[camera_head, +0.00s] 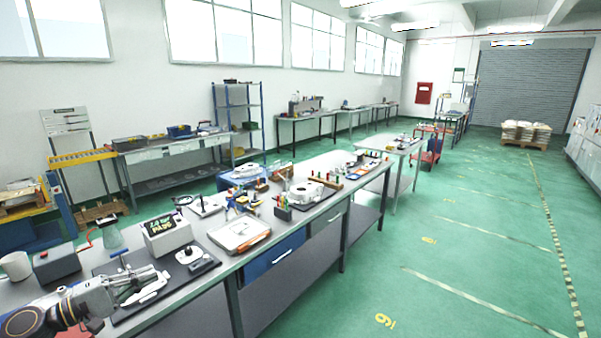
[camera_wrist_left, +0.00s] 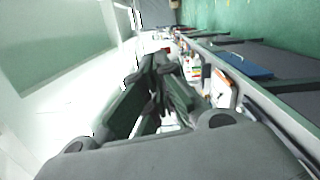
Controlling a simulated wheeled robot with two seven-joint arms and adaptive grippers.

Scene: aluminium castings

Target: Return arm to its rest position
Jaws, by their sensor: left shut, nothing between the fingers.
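My left gripper (camera_head: 150,275) comes in at the lower left of the head view, above the near end of the long workbench (camera_head: 218,262). Its fingers point right and are shut with nothing visible between them. In the left wrist view the dark fingers of the left gripper (camera_wrist_left: 160,95) reach forward along the bench, close together. Under and beside it in the head view lies a dark mat (camera_head: 128,312) with a white tool on it. I cannot tell whether the gripper touches anything there. My right gripper is not in view.
Green floor (camera_head: 470,240) to the right is open.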

